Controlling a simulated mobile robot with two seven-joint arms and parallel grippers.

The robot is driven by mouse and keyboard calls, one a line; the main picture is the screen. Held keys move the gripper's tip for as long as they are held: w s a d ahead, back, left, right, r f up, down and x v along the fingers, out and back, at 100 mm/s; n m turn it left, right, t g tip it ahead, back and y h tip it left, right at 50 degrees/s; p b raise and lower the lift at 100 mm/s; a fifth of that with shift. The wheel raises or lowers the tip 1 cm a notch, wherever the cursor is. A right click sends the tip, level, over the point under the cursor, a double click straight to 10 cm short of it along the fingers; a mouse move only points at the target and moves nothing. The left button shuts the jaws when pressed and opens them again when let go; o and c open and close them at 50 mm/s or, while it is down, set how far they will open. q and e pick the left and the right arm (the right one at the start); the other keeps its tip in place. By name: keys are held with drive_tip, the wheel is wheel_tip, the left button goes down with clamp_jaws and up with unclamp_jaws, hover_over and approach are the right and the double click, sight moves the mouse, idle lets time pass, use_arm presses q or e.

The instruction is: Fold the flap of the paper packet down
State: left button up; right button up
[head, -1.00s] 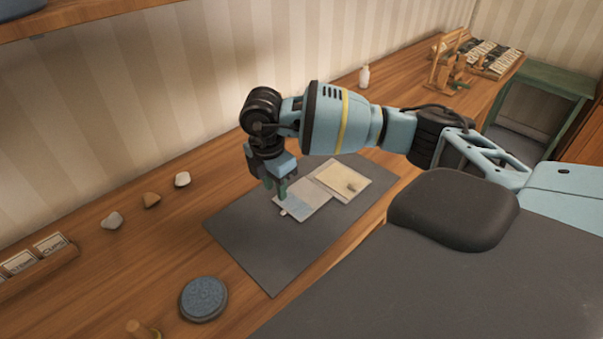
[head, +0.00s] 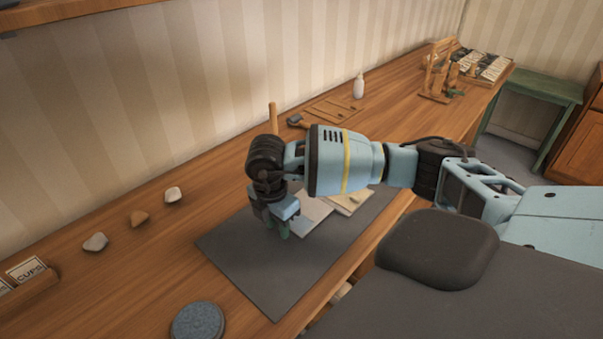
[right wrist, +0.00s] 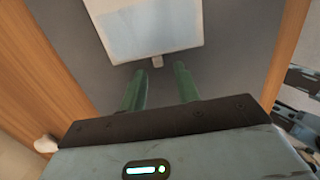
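The paper packet (head: 314,212) lies flat on the dark grey mat (head: 262,275), partly hidden by my right arm in the head view. My right gripper (head: 279,230) points down just off the tab edge. Its two green fingers (right wrist: 160,86) are apart with nothing between them. My left gripper is out of view.
A round blue-grey disc (head: 197,321) lies left of the mat. A white bottle (head: 358,86) and wooden stand (head: 438,72) are farther back. The mat's left part is clear.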

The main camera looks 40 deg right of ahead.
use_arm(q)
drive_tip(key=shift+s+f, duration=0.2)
use_arm(e)
drive_tip(key=c, duration=0.5)
